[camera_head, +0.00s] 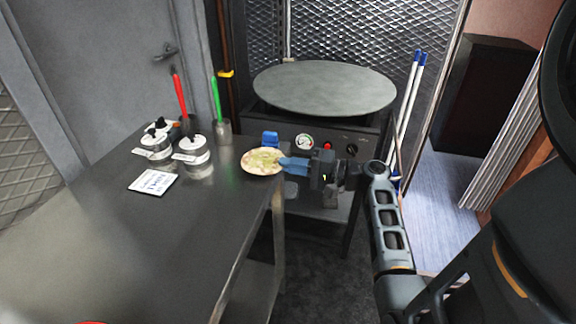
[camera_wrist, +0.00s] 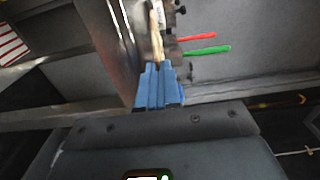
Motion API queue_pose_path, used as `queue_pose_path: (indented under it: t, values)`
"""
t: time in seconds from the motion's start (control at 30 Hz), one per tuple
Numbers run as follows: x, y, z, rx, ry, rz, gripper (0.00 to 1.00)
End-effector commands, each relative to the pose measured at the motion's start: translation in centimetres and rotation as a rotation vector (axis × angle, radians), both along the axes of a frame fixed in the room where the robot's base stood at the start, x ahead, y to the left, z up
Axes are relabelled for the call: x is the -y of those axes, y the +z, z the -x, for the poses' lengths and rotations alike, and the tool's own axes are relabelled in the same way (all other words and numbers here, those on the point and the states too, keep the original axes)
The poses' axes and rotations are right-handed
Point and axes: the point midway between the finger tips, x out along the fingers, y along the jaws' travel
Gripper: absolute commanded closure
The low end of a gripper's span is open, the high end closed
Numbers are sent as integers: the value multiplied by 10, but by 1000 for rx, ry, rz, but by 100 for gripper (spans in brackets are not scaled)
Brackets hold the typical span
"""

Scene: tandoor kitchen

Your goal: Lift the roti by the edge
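The roti (camera_head: 262,161) is a pale round flatbread with brown and greenish patches, at the right end of the steel table in the head view. My gripper (camera_head: 284,163) reaches it from the right, with its blue fingers at the roti's right edge. In the wrist view the roti (camera_wrist: 156,38) shows edge-on as a thin tan strip. There the blue fingertips of my gripper (camera_wrist: 158,68) are close together with the strip's near end between them. I cannot tell whether the roti touches the table.
The steel table (camera_head: 110,245) has bare room at its front. Lidded steel pots (camera_head: 195,157), a white card (camera_head: 153,181), and red-handled (camera_head: 180,95) and green-handled (camera_head: 215,100) tools stand or lie towards the back left. A large round griddle (camera_head: 325,88) on a stand is behind the roti.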

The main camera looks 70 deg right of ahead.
Motion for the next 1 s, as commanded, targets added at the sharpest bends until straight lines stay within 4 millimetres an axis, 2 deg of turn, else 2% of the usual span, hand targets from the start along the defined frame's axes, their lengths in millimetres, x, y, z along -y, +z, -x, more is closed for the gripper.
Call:
queue_pose_path:
  t: [0.03,0.37,1.0]
  values:
    - [0,10,0,0,1,0,100]
    - [1,10,3,0,-1,0,100]
    - [7,40,83,0,-3,0,100]
